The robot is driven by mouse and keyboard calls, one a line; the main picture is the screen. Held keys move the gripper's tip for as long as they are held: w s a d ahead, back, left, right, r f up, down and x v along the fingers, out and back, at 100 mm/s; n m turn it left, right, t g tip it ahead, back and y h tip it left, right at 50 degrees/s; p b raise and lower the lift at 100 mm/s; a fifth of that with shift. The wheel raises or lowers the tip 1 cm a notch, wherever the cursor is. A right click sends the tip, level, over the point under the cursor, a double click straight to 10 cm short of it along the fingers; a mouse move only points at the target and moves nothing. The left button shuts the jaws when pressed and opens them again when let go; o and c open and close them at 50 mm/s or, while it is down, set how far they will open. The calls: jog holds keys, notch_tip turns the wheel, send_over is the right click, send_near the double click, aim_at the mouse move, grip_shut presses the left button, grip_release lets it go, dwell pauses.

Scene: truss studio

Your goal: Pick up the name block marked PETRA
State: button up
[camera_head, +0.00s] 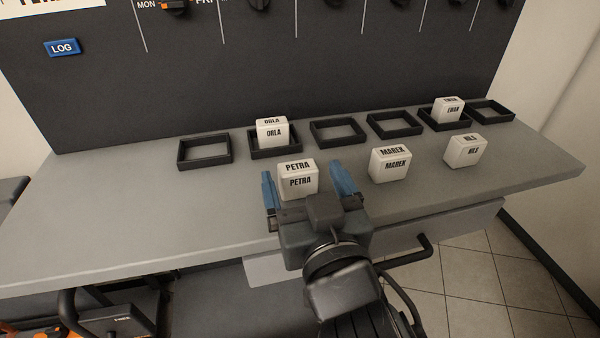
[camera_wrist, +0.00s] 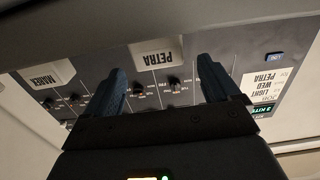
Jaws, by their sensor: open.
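The white name block marked PETRA (camera_head: 298,181) stands upright on the grey counter, near its front edge. In the wrist view the PETRA block (camera_wrist: 155,54) shows upside down, ahead of and between the fingers. My gripper (camera_head: 308,188) is open, with one blue finger on each side of the block in the head view. In the wrist view my gripper (camera_wrist: 162,85) shows its two dark blue fingers spread and nothing held. Whether the fingers touch the block cannot be told.
The MAREK block (camera_head: 390,164) and another white block (camera_head: 465,151) stand to the right. The ORLA block (camera_head: 273,133) and EWAN block (camera_head: 447,110) sit in black frames. An empty black frame (camera_head: 205,162) is at the left. A dark panel (camera_head: 200,70) rises behind; the counter's left is clear.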

aim_at(300, 175)
jog(key=shift+f+p+x, duration=0.15)
jog(key=shift+x, duration=0.85)
jog(key=shift+f+p+x, duration=0.15)
jog(key=shift+x, duration=0.85)
jog(key=shift+c, duration=0.2)
jog(key=c, duration=1)
jog(key=shift+r, duration=0.1)
